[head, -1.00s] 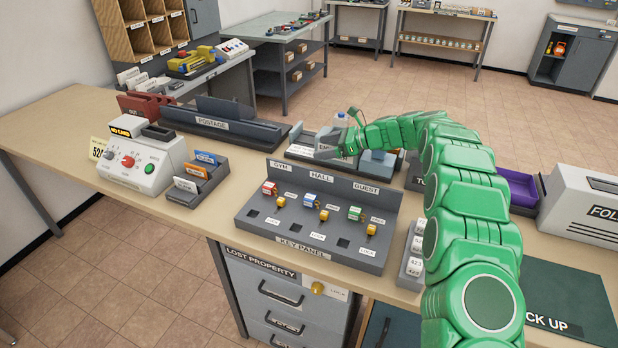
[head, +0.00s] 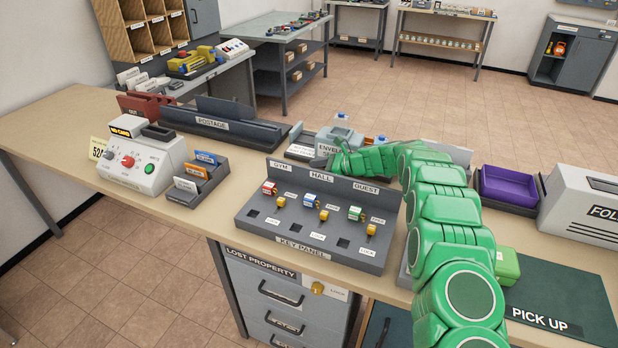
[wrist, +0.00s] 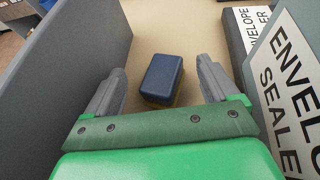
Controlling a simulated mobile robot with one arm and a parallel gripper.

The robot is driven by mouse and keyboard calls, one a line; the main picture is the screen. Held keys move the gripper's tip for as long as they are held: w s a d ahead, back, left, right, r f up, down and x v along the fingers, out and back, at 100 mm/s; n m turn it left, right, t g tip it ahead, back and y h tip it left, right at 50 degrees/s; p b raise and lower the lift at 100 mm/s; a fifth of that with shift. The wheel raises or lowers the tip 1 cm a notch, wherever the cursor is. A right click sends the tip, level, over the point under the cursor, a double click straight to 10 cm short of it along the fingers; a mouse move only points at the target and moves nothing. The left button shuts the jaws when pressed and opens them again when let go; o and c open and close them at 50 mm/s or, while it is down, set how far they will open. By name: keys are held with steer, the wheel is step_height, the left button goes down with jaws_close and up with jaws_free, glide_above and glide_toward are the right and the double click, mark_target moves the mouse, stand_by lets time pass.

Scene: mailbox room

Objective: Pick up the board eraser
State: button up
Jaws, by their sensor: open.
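My gripper (wrist: 160,66) is open, with one grey finger on each side of the block in that picture. I see no finger touching it, and the height of the fingers over it is hard to judge. In the head view the block is hidden, and the green end of my arm reaches down behind the key panel (head: 290,240).
A grey upright wall (wrist: 70,60) stands close on the left in the wrist view. The envelope sealer (wrist: 285,75) is close on the right. A purple tray (head: 508,186), a green block (head: 507,265) and the pick-up mat (head: 565,300) are right of my arm.

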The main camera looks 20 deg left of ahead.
steer(key=x, duration=0.4)
steer(key=shift+w, duration=0.1)
steer(key=shift+c, duration=0.5)
steer(key=c, duration=1.3)
